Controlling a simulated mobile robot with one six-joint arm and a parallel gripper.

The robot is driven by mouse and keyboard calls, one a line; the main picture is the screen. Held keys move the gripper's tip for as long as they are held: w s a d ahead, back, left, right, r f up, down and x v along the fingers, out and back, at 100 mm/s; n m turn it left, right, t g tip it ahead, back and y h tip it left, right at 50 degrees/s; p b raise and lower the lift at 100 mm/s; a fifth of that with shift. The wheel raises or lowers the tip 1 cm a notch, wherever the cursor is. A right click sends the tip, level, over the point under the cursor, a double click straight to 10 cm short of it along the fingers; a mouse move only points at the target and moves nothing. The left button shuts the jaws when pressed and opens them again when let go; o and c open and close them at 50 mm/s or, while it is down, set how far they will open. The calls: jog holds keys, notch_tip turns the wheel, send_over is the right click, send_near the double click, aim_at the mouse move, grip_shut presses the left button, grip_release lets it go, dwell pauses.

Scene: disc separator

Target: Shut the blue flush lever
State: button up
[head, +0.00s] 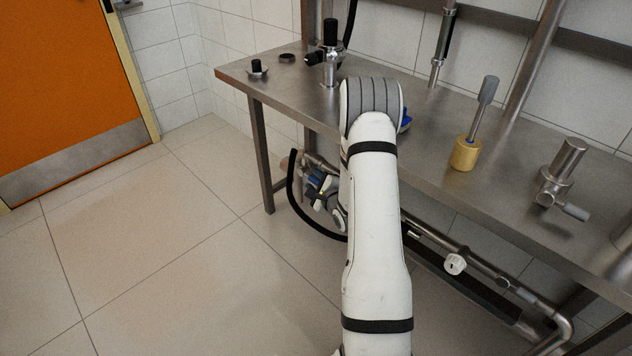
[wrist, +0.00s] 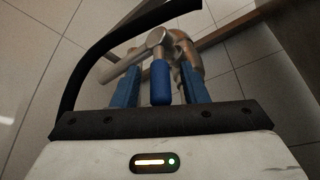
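The blue flush lever (wrist: 160,83) shows in the wrist view as a blue-sleeved handle on a metal valve (wrist: 158,42), its sleeved end pointing toward my gripper's base. My gripper (wrist: 162,76) is open, with one blue finger on each side of the sleeve. A gap shows at the left finger; the right finger is closer, and I cannot tell whether it touches. In the head view my gripper (head: 318,188) is below the left part of the table, beside the pipework. There the lever cannot be told apart from the blue fingers.
The steel table (head: 300,100) stands above my gripper, with a table leg (head: 262,155) to its left. A black hose (head: 296,200) curves around the gripper's left side. A pipe (head: 450,243) runs low to the right. The floor at left is clear.

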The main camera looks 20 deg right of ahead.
jog(key=shift+c, duration=0.6)
grip_shut()
